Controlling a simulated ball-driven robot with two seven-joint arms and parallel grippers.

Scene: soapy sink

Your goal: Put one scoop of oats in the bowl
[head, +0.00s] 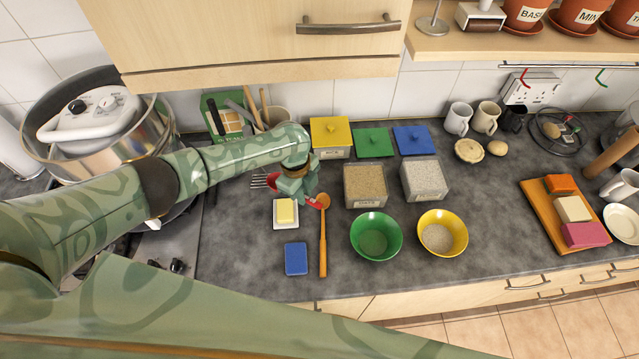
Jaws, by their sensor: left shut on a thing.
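My left gripper (311,201) is shut on the wooden spoon (323,243) close to its round head; the exact contact is partly hidden by the gripper. The spoon's handle points toward the front edge of the counter. An open clear container (365,186) of tan, oat-like flakes stands right of the gripper. Another open clear container (424,180) holds paler grains; I cannot read either label surely. A green bowl (376,237) stands in front of the tan container. A yellow bowl (442,233) with pale grainy contents stands to its right. My right gripper is not in view.
A butter dish (286,214) and a blue sponge (296,259) lie left of the spoon. A yellow-lidded box (331,136), a green lid (374,142) and a blue lid (413,139) stand behind. The cutting board (565,214) is at right. Counter between it and the yellow bowl is clear.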

